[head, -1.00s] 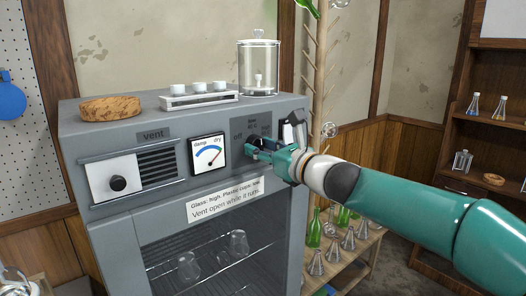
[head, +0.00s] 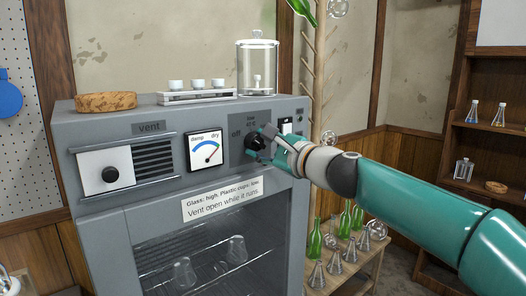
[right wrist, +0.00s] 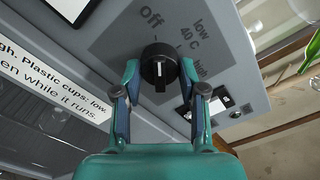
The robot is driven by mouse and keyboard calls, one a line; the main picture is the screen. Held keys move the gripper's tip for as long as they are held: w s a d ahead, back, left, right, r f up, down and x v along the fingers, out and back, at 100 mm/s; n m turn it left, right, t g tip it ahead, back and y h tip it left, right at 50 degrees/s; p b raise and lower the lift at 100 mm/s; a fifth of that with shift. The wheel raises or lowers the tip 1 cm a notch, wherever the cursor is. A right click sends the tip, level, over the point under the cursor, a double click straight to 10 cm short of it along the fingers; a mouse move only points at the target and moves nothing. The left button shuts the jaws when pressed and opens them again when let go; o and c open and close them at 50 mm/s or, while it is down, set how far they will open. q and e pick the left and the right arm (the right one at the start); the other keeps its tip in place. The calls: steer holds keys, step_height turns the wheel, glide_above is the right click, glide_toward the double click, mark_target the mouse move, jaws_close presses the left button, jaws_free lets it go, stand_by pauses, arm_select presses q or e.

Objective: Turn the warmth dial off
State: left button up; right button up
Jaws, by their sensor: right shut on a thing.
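The warmth dial (head: 254,141) is a black round knob on a dark grey plate (head: 237,152) on the front of the grey cabinet (head: 120,222). In the right wrist view the dial (right wrist: 159,63) has a short white mark on its face. "off" is printed at the upper left, "low 40 C" at the upper right and "high" at the right. I cannot tell surely which label the mark points to. My right gripper (right wrist: 158,78) has one finger on each side of the dial and is shut on it; it also shows in the head view (head: 266,139). My left gripper is out of view.
Left of the dial are a damp/dry gauge (head: 205,151) and a vent panel with a black knob (head: 110,175). A switch (head: 286,126) sits close on the right. A cork ring (head: 106,101), a cup rack (head: 196,96) and a glass jar (head: 257,68) stand on top.

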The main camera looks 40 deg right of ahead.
steer(key=shift+f+n, duration=0.15)
steer(key=shift+n, duration=0.45)
steer(key=shift+a, duration=0.1)
steer(key=o, duration=1.1)
steer(key=shift+o, duration=0.2)
steer(key=shift+s, duration=0.6)
steer(key=s+d, duration=0.1)
steer(key=s, duration=0.9)
steer(key=shift+s, duration=0.4)
steer(key=shift+w, duration=0.1)
